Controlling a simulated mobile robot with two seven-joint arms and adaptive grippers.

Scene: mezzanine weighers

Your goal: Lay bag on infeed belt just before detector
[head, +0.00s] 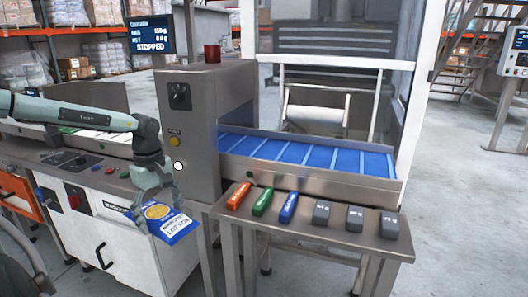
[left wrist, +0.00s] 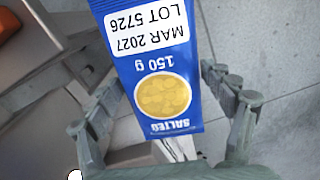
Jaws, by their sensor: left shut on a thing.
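My left gripper (head: 157,190) is shut on a blue chip bag (head: 172,227) and holds it hanging tilted in front of the white-fronted cabinet, below the counter's front edge. In the left wrist view the bag (left wrist: 160,65) shows between the fingers, with a yellow chip picture, "150 g" and a white date and lot label. The grey detector housing (head: 172,135) stands right of the gripper. A pale belt section (head: 92,137) shows left of it, partly hidden by my left arm. A blue belt (head: 310,155) runs out to its right. My right gripper is out of view.
A small table (head: 320,215) at the front right carries red, green and blue bars and several dark grey blocks. A screen (head: 150,35) reads "STOPPED". An orange bin (head: 25,203) is at far left. Buttons line the counter's front edge.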

